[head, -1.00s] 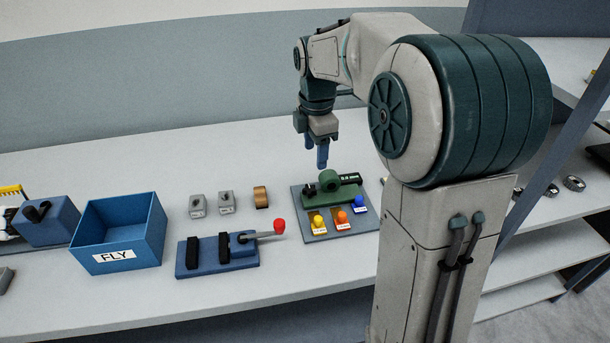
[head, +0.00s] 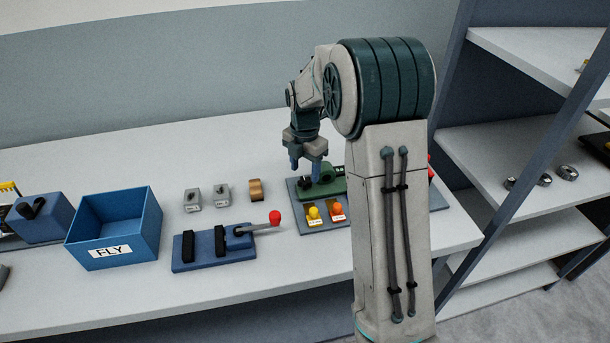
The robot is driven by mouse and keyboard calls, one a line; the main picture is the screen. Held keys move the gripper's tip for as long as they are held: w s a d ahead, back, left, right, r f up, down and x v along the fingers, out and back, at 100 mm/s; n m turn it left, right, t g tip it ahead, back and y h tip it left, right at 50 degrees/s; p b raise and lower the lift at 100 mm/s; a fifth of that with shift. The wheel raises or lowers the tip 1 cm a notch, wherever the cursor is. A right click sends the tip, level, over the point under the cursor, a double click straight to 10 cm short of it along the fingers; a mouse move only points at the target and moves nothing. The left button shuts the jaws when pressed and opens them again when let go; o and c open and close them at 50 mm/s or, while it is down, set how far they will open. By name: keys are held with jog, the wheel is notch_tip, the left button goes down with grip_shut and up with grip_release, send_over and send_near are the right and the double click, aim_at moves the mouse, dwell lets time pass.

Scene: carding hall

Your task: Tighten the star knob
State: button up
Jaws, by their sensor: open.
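A dark knob (head: 304,183) shows at the left end of a green fixture (head: 331,189) on a grey base plate (head: 299,211). It is small in the picture, so I cannot tell its star shape or its turn. My gripper (head: 306,169) points down just above the knob, with its two blue fingers spread apart and nothing seen between them. I cannot tell whether a finger touches the knob. My arm hides the right part of the fixture and plate.
A yellow button (head: 314,213) and an orange button (head: 337,209) stand in front of the fixture. To the left are a blue clamp block (head: 202,249) with a red-tipped lever, a blue FLY bin (head: 122,219) and small metal pieces (head: 222,194). A shelf rack (head: 530,206) stands right.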

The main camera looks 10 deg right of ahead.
aim_at(305, 180)
jog(key=shift+f, duration=1.65)
jog(key=c, duration=1)
